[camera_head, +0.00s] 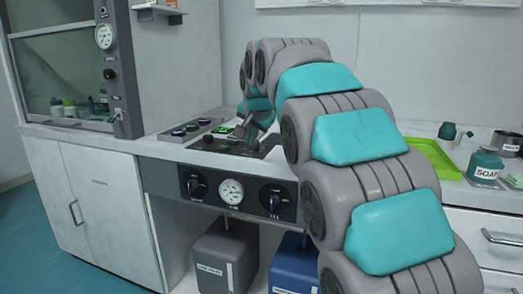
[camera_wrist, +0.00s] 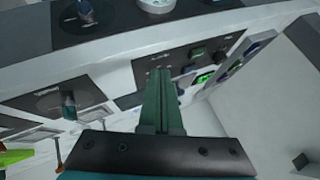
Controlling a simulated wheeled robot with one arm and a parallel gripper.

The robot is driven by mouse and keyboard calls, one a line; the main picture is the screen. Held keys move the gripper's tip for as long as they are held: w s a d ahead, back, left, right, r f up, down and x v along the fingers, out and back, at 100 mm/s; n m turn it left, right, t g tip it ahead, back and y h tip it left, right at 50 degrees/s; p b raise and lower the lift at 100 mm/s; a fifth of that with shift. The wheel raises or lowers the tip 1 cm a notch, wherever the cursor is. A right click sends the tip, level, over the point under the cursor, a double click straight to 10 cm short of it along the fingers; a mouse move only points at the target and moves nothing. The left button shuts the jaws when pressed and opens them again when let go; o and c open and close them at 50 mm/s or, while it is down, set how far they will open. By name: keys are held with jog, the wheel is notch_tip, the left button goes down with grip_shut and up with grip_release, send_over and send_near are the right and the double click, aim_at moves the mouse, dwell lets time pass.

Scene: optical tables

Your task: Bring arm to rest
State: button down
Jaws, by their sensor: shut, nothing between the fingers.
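My arm reaches out over the bench (camera_head: 165,148) in the head view, bent and extended. My gripper (camera_head: 241,131) is small there, low over the black panel (camera_head: 262,150) set in the bench top. In the wrist view my gripper (camera_wrist: 158,72) shows two green fingers side by side, shut and empty. Its fingertips point toward a black panel (camera_wrist: 178,60) with a green display (camera_wrist: 207,78). Whether the fingertips touch the panel, I cannot tell.
A fume hood (camera_head: 70,70) stands at the left. A bright green tray (camera_head: 432,155), a soap bottle (camera_head: 485,165) and a metal pot (camera_head: 507,143) are on the bench at right. Knobs and a gauge (camera_head: 231,191) face the front. Grey (camera_head: 225,260) and blue (camera_head: 290,268) containers stand below.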

jog(key=s+d+f+n+g+h, duration=0.1)
jog(key=s+d+f+g, duration=0.1)
jog(key=s+d+f, duration=0.6)
jog(key=s+d+f+n+g, duration=0.1)
jog(key=s+d+f+g, duration=0.35)
jog(key=s, duration=0.85)
jog(key=s+d+f+n+h, duration=0.1)
jog(key=s+d+f, duration=0.2)
jog(key=s+f, duration=0.6)
jog(key=s+d+f+n+g, duration=0.1)
jog(key=s+f, duration=0.3)
jog(key=s, duration=0.5)
jog(key=s+d+f+n+g, duration=0.1)
jog(key=s+f+g, duration=0.1)
jog(key=s, duration=0.7)
jog(key=shift+s+d+f+n, duration=0.15)
jog(key=shift+s+f+n, duration=0.15)
jog(key=shift+f, duration=0.55)
